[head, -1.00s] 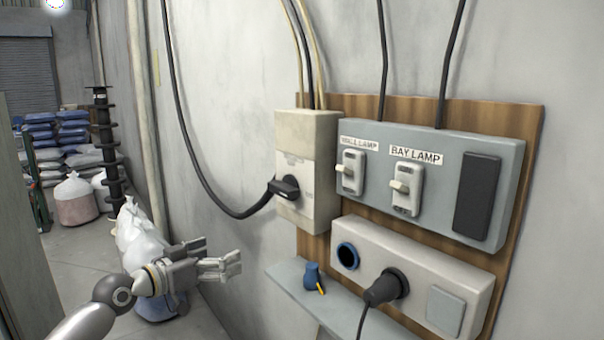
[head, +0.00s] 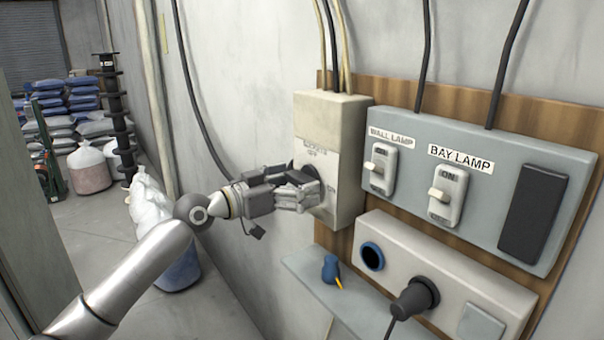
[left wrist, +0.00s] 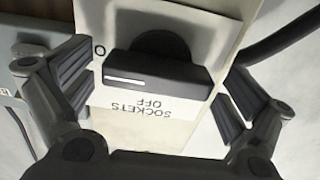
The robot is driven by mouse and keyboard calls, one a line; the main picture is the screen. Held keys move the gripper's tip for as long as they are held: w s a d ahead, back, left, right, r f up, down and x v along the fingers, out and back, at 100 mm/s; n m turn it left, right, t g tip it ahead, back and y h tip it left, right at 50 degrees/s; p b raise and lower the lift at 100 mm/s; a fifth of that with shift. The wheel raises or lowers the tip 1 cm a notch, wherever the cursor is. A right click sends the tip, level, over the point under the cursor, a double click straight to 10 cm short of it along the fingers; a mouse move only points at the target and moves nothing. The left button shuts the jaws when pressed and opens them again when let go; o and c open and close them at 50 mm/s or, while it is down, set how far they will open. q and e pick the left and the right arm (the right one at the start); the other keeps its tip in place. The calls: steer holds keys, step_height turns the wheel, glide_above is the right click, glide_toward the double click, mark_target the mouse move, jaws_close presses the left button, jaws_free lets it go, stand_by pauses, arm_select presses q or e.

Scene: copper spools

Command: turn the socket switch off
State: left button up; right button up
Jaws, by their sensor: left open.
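The socket switch is a black rotary handle on a cream switch box (head: 335,130), labelled sockets off. In the left wrist view the handle (left wrist: 160,77) lies crosswise, with a white line at its left end and an "O" mark just beyond that end. My left gripper (head: 312,188) is at the box front and covers most of the handle in the head view. The left wrist view shows its fingers (left wrist: 158,85) open, one on each side of the handle, with gaps visible. My right gripper is in neither view.
Right of the box is a grey panel (head: 400,124) with wall lamp and bay lamp switches. Below is a socket strip (head: 455,283) with a black plug (head: 415,298). A small shelf (head: 318,290) holds a blue object (head: 330,270). Cables run up the wall.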

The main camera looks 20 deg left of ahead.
arm_select(q)
steer(key=shift+w+d, duration=0.4)
steer(key=shift+c, duration=1)
steer(key=c, duration=0.7)
steer(key=shift+c, duration=0.2)
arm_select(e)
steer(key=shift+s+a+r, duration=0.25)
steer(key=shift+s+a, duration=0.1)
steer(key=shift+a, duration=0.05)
